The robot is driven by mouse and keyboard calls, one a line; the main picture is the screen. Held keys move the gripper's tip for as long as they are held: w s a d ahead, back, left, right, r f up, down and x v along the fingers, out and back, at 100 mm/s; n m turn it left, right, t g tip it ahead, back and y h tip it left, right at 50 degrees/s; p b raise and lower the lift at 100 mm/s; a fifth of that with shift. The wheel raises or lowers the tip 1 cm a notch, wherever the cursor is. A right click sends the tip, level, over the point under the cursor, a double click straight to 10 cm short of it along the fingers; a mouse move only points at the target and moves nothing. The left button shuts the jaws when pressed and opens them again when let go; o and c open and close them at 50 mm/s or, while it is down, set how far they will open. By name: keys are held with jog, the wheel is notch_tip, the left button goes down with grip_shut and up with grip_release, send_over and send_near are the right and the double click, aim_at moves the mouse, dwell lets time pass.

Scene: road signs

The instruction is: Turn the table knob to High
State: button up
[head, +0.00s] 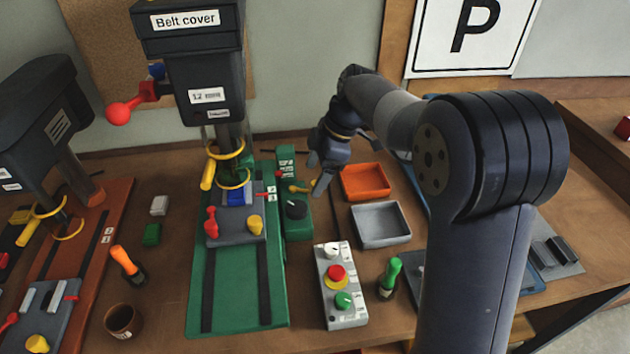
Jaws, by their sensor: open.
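Several knobs show in the head view, but their labels are too small to read, so I cannot tell which is the table knob. A black round knob (296,209) sits on the green housing (297,230) beside the drill press base. A grey control box (341,309) on the table carries a white knob (332,250), a red button on a yellow ring (335,276) and a green knob (343,300). My gripper (317,173) is open and appears empty. It hangs above and behind the black knob, close to a small yellow-tipped lever (298,189), apparently touching nothing.
An orange tray (365,182) and a grey tray (381,225) lie right of my gripper. A drill press (205,90) with a red-ball handle (119,113) stands left, a second press (45,125) further left. Green-handled (390,274) and orange-handled (124,261) tools stand on the table.

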aim_at(297, 207)
jog(key=p+x, duration=0.2)
jog(key=x, duration=0.9)
jog(key=shift+w+a, duration=0.1)
jog(key=shift+w, duration=0.05)
jog(key=shift+c, duration=0.3)
jog(key=c, duration=0.9)
